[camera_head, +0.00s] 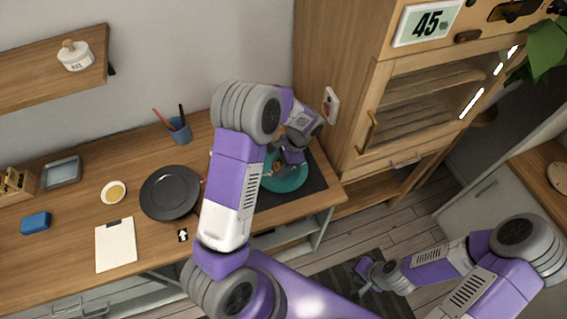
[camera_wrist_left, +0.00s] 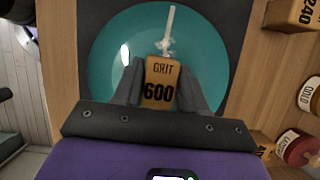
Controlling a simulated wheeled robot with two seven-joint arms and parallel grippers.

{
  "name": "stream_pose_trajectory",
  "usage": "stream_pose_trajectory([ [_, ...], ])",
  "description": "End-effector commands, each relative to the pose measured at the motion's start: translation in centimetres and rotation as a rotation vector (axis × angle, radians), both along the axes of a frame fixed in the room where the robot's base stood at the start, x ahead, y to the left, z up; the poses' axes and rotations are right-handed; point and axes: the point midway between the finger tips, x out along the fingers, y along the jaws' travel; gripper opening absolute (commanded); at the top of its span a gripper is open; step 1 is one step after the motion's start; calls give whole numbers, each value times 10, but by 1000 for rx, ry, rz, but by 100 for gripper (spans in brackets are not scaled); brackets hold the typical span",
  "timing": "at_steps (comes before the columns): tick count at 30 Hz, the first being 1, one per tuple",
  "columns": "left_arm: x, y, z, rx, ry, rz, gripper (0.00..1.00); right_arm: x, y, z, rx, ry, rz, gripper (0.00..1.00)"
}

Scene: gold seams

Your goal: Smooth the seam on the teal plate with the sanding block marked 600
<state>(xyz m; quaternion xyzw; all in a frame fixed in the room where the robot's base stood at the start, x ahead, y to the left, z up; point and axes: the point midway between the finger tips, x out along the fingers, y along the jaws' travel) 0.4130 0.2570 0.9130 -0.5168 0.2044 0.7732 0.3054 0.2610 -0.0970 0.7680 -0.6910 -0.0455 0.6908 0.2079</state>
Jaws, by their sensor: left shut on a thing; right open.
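The teal plate (camera_head: 290,184) lies on a dark mat at the right end of the wooden counter. It also shows in the left wrist view (camera_wrist_left: 108,58). My left gripper (camera_head: 284,168) is over the plate, mostly hidden by its own arm in the head view. In the left wrist view my left gripper (camera_wrist_left: 161,88) is shut on the orange-brown sanding block marked GRIT 600 (camera_wrist_left: 161,80). A pale straight seam (camera_wrist_left: 172,22) runs from the plate's far side towards the block, with whitish bits at its near end. I cannot tell whether the block touches the plate. My right gripper (camera_head: 366,272) is open and empty, low over the floor.
A block marked 240 (camera_wrist_left: 292,14) and jars, one labelled gold (camera_wrist_left: 311,95), stand right of the plate in the left wrist view. A black plate (camera_head: 170,193), a blue cup with tools (camera_head: 179,131) and a white sheet (camera_head: 115,246) are left on the counter. A cabinet (camera_head: 408,100) rises at right.

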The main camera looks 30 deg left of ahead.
Motion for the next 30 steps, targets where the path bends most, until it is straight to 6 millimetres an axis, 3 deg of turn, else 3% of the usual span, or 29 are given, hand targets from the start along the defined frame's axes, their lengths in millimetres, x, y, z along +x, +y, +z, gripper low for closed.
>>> stream_pose_trajectory([
  [10,-3,15,-2,0,0,0,17,0,0,0,0,0,0,43],
  [30,-22,18,-2,0,4,1,17,0,0,1,0,0,0,43],
])
